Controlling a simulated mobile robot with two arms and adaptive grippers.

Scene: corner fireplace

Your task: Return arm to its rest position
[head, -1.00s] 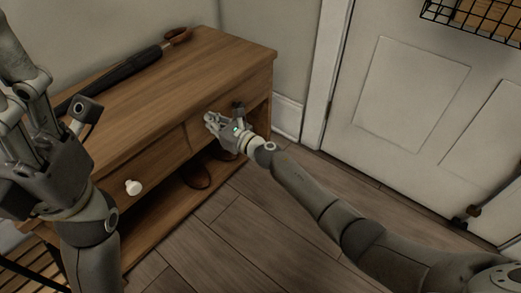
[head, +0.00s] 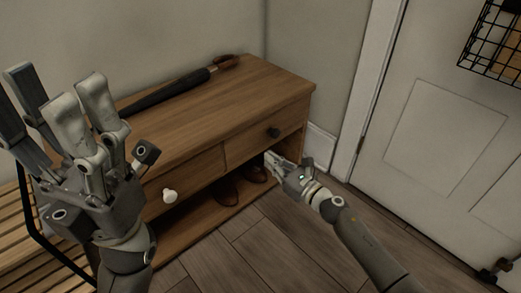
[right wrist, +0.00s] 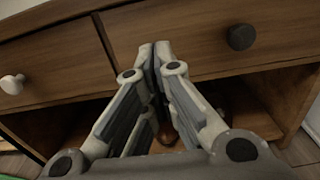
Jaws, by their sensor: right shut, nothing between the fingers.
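My right gripper (head: 270,157) is in front of the wooden bench cabinet (head: 190,110), near the lower edge of its right drawer (head: 255,142). Its fingers are shut and empty; the right wrist view shows the fingertips (right wrist: 155,46) together, between the white knob and the dark knob. I cannot tell whether they touch the drawer front. My right arm reaches in from the lower right. My left gripper (head: 62,85) is raised at the left of the head view, its fingers pointing up and apart, with nothing between them.
The left drawer's white knob (head: 169,196) and the right drawer's dark knob (head: 274,132) show; both drawers look shut. Brown shoes (head: 228,192) sit on the lower shelf. A black umbrella (head: 170,92) lies on top. A slatted bench (head: 30,255) is at left, a white door (head: 440,120) at right.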

